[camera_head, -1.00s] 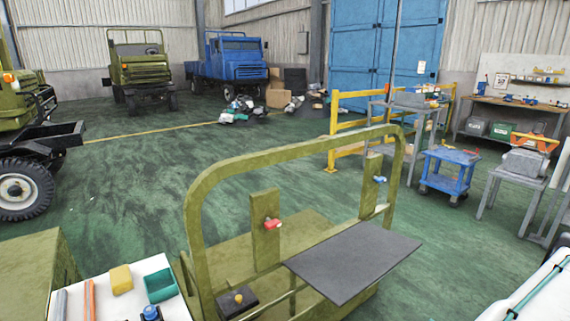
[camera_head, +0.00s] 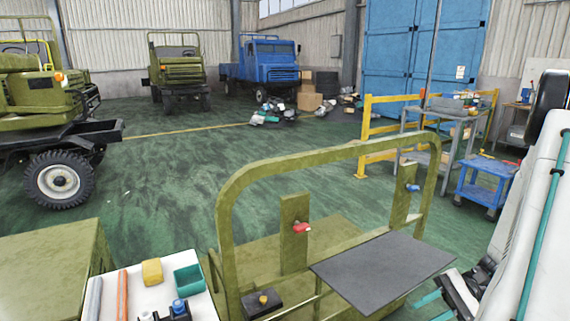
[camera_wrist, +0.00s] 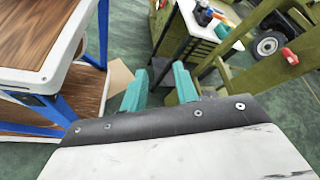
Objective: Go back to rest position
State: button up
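My gripper (camera_wrist: 161,88) shows in the wrist view with its two teal fingers apart and nothing between them. In the head view my white arm stands at the right edge, and the gripper's teal fingertips (camera_head: 428,306) show partly at the bottom, right of the dark plate. The olive chassis frame (camera_head: 229,213) stands in front of me, with the dark flat plate (camera_head: 383,268) on its right part. A red knob (camera_head: 301,228) and a blue knob (camera_head: 412,187) sit on its two uprights.
A white tray (camera_head: 137,279) with a yellow block, a teal bin and tools is at the lower left. A wooden-topped table with a blue frame (camera_wrist: 55,35) is close on the left in the wrist view. A blue cart (camera_head: 484,185) stands right. Green floor beyond the frame is open.

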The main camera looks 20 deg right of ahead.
jog(key=s+a+r+n+h, duration=0.2)
jog(key=a+r+n+h, duration=0.4)
jog(key=a+r, duration=0.5)
jog(key=s+a+r+n+g+h, duration=0.1)
jog(key=s+a+r+n+h, duration=0.1)
jog(key=a+r+n+h, duration=0.5)
jog(key=a+r, duration=0.5)
jog(key=shift+h, duration=0.3)
